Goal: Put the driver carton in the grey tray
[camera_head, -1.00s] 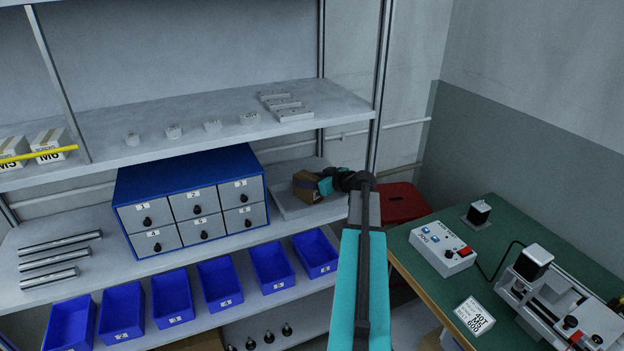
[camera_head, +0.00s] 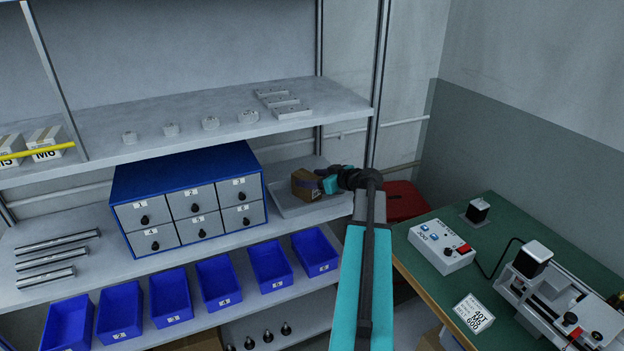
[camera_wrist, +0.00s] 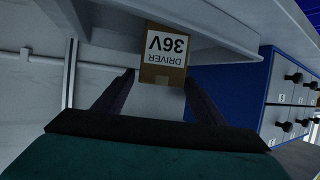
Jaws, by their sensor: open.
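The driver carton (camera_head: 305,187) is a small brown box on the grey tray (camera_head: 284,207), towards the tray's right part on the middle shelf. In the wrist view the carton (camera_wrist: 163,58) shows a white label reading "DRIVER 36V" upside down. My gripper (camera_head: 324,184) is at the carton's right side in the head view, open, with dark fingers. In the wrist view my gripper (camera_wrist: 160,84) has its fingers apart, one towards each side of the carton. Whether the fingertips touch it cannot be told. Part of the tray is hidden by the carton and my arm.
A blue drawer cabinet (camera_head: 187,200) stands just left of the tray. The upper shelf (camera_head: 190,122) runs above, and blue bins (camera_head: 270,266) line the level below. A green workbench (camera_head: 425,277) with devices and a red stool (camera_head: 405,201) are at the right.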

